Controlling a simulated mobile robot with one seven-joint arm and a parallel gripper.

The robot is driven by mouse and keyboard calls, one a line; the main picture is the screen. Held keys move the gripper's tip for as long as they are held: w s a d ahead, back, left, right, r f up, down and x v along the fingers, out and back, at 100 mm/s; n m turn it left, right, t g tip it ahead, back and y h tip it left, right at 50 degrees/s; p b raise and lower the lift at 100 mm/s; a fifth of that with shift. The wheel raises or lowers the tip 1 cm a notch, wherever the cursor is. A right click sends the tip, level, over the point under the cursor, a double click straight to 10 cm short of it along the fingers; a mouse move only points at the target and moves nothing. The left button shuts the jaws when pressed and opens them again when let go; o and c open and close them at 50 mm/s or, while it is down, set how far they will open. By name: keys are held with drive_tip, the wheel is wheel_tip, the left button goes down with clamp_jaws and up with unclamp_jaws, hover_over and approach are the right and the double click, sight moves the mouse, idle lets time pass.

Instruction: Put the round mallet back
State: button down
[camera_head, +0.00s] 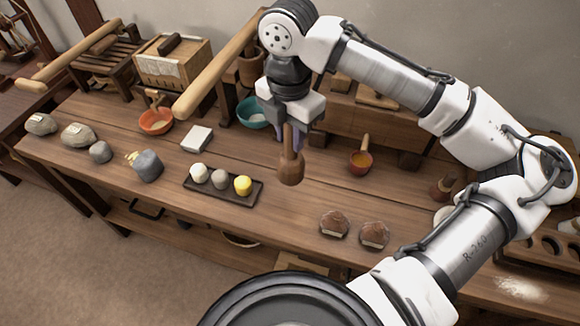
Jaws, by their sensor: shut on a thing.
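The round mallet (291,169) is brown wood with a rounded head and a short, lighter handle. My gripper (290,137) points down and is shut on its handle. The mallet hangs upright, head down, in front of the middle of the wooden bench (290,222). Its head appears to be above the bench top, though the height of the gap is hard to judge. The fingers hide part of the handle.
Grey stones lie at left.

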sight(290, 168)
wheel_tip(290, 168, down, 10)
idle(0.5)
drive_tip(key=shift+f, duration=0.1)
drive_tip(key=shift+f, duration=0.1)
drive_tip(key=c, duration=1.1)
unclamp_jaws()
drive_tip(key=shift+c, duration=0.2)
wheel_tip(290, 168, up, 12)
drive_tip(key=shift+a+r, duration=0.1)
drive_tip(key=shift+r, duration=0.1)
